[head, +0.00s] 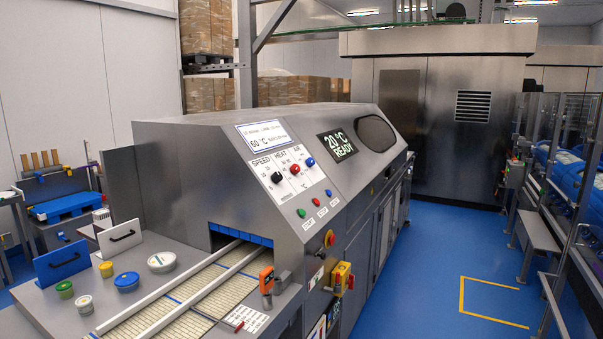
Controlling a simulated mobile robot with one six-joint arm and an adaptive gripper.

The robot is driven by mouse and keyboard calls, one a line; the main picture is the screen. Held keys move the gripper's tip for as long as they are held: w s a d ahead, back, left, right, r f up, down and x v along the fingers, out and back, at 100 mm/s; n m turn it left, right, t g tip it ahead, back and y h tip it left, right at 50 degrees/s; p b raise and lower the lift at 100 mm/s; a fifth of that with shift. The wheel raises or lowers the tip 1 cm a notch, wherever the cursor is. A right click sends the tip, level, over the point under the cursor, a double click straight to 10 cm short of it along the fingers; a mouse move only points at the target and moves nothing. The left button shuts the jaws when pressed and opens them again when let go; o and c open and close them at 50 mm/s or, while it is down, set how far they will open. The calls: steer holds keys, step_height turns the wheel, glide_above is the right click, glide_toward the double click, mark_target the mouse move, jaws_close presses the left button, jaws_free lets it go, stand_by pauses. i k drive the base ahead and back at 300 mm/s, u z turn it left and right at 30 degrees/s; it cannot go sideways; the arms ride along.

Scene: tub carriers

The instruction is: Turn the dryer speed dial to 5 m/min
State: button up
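The dryer (190,170) is a large grey machine in the middle of the head view, with a sloped front. Its white control panel (292,195) has three knobs under the labels SPEED, HEAT and AIR. The speed dial (277,178) is the dark knob at the left; its pointer and scale figures are too small to read. The heat knob (295,169) is dark with red, and the air knob (310,162) is blue. A dark display (338,145) reads 20 °C READY. A white card (265,136) above the knobs shows 60 °C. My gripper is not in view.
Green, red and blue buttons (315,202) sit below the knobs. A red emergency stop (330,238) and a yellow-red switch (342,278) are on the side. A conveyor belt (185,300) leaves the dryer beside several small tubs (126,281). Blue floor (430,270) is clear at right.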

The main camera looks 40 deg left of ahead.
mark_target(276, 177)
steer(key=u, duration=0.1)
steer(key=i, duration=0.75)
steer(key=u, duration=0.55)
steer(key=i, duration=0.6)
steer(key=u, duration=0.4)
steer(key=k, duration=0.9)
steer(key=u, duration=0.1)
steer(key=i, duration=0.55)
steer(key=u, duration=0.05)
